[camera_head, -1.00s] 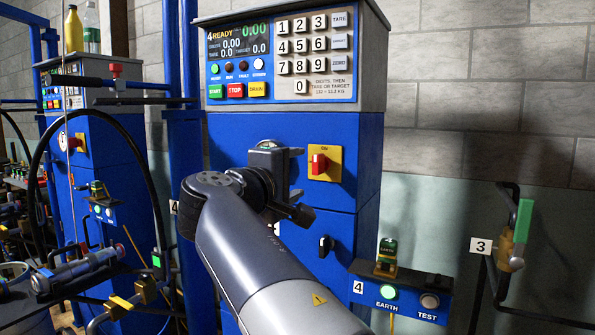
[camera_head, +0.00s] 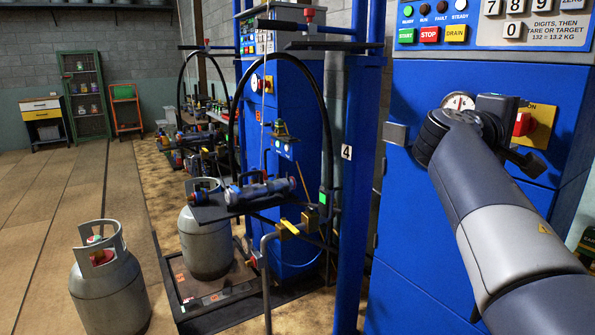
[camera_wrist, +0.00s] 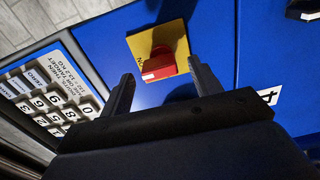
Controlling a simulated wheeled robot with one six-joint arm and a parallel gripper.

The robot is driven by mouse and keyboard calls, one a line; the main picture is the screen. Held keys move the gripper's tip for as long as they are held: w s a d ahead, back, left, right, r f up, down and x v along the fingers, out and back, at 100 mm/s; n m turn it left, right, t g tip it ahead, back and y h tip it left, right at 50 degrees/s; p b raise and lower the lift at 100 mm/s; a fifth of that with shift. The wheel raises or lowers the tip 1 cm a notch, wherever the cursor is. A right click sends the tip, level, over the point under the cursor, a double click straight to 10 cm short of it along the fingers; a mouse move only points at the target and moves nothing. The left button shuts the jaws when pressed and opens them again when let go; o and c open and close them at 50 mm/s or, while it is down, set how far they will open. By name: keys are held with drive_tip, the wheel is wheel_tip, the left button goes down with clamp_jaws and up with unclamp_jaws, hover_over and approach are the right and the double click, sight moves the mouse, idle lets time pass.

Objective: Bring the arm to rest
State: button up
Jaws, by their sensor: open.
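My gripper (camera_head: 512,135) is at the right in the head view, at the end of my grey arm, in front of the blue cabinet (camera_head: 425,215). The wrist view shows my gripper (camera_wrist: 160,70) with its two dark fingers wide apart and nothing held. A red rotary switch (camera_wrist: 158,65) on a yellow plate (camera_wrist: 172,36) shows between the fingertips, seemingly beyond them. In the head view the red switch (camera_head: 524,124) is partly hidden behind my gripper.
The keypad panel (camera_head: 470,35) is above my arm; the keypad (camera_wrist: 45,98) fills the left of the wrist view. A blue post (camera_head: 358,160) stands left of the cabinet. A grey cylinder (camera_head: 205,245) stands on a scale, another (camera_head: 108,290) on the floor. Open floor (camera_head: 60,215) lies left.

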sight(517, 125)
drive_tip(key=x, duration=0.3)
drive_tip(key=shift+w+d, duration=0.1)
drive_tip(key=shift+d, duration=0.05)
idle(0.3)
